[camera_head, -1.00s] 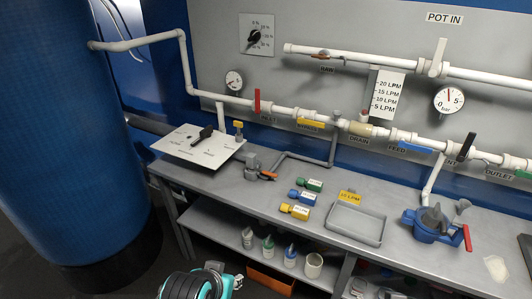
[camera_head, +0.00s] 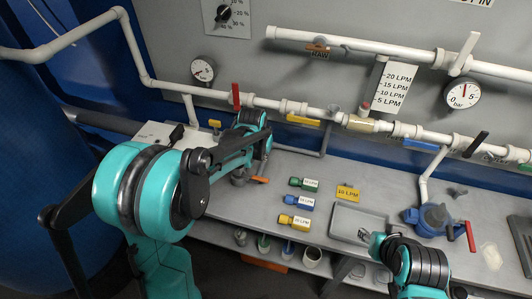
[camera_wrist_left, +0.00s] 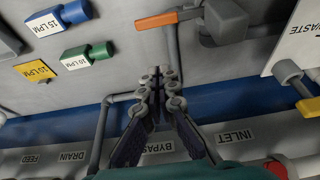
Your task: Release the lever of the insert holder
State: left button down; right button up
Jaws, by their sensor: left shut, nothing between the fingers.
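The insert holder is a dark grey block on the bench, seen at the top of the left wrist view (camera_wrist_left: 225,20) and partly hidden behind my left arm in the head view (camera_head: 238,179). Its orange lever (camera_wrist_left: 158,19) sticks out to the left in the wrist view and to the right in the head view (camera_head: 260,180). My left gripper (camera_wrist_left: 157,74) is shut and empty. Its fingertips lie below the lever in the wrist picture, apart from it. My right gripper (camera_head: 364,235) shows small near the grey tray; its jaws are unclear.
Green (camera_head: 303,183), blue (camera_head: 299,199) and yellow (camera_head: 294,222) labelled inserts lie right of the holder. A grey tray (camera_head: 385,222) stands further right. Pipes with valves (camera_head: 290,106) run along the wall behind. A panel (camera_head: 152,133) stands left of the holder.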

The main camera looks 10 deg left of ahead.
aim_at(255, 178)
pick_arm(q)
jog(key=b+x, duration=0.1)
jog(key=x, duration=0.2)
jog(key=b+x, duration=0.1)
jog(key=x, duration=0.3)
jog(key=b+x, duration=0.1)
jog(key=x, duration=0.2)
jog(key=shift+w+f, duration=0.25)
jog(key=shift+w, duration=0.2)
jog(key=s+b, duration=0.1)
jog(key=s, duration=0.2)
jog(key=shift+s+r, duration=0.1)
jog(key=shift+s, duration=0.4)
